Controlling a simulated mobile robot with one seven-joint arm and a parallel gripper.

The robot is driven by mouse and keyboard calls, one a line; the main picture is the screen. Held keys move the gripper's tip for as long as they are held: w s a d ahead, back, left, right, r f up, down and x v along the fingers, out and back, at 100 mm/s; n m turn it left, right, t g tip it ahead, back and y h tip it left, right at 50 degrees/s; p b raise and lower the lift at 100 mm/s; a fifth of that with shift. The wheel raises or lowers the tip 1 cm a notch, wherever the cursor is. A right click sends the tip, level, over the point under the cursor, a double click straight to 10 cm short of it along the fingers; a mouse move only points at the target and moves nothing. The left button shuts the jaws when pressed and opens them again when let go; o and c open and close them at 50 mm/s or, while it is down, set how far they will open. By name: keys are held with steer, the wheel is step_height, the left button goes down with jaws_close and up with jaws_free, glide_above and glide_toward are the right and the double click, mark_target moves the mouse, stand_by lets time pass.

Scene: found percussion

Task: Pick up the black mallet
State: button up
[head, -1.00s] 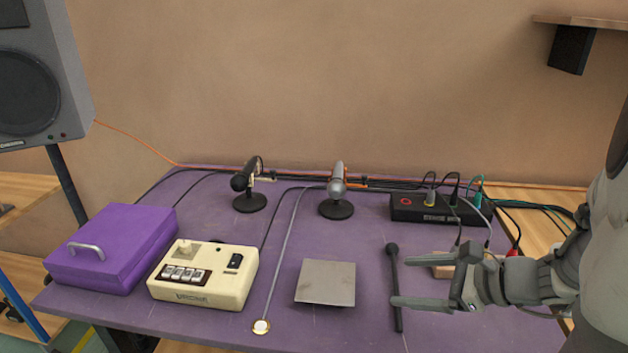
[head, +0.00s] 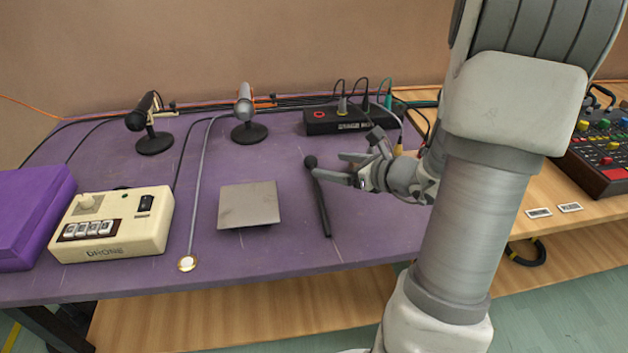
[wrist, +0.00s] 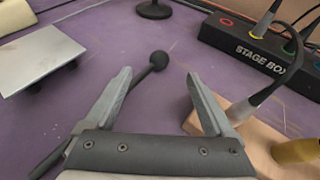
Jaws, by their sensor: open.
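The black mallet (head: 321,204) lies on the purple table, its round head (head: 311,161) toward the back and its handle toward the front edge. My gripper (head: 329,165) is open, its fingers pointing left near the mallet's head end. In the wrist view the mallet head (wrist: 159,59) shows ahead of and between the two fingers of my gripper (wrist: 158,82). The handle runs down to the left, behind the left finger, which hides part of it. Nothing is held.
A grey metal plate (head: 249,204) lies left of the mallet. A stage box (head: 337,121) with cables stands behind, and a wooden block (wrist: 258,136) with a cable sits close to the right finger. Two microphones (head: 245,112) (head: 149,123) stand at the back.

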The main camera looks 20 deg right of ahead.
mark_target(315, 165)
steer(key=b+x, duration=0.1)
steer(key=x, duration=0.1)
steer(key=b+x, duration=0.1)
steer(key=x, duration=0.2)
steer(key=shift+a+f, duration=0.3)
steer(key=shift+f, duration=0.15)
steer(key=shift+w, duration=0.25)
jaws_close()
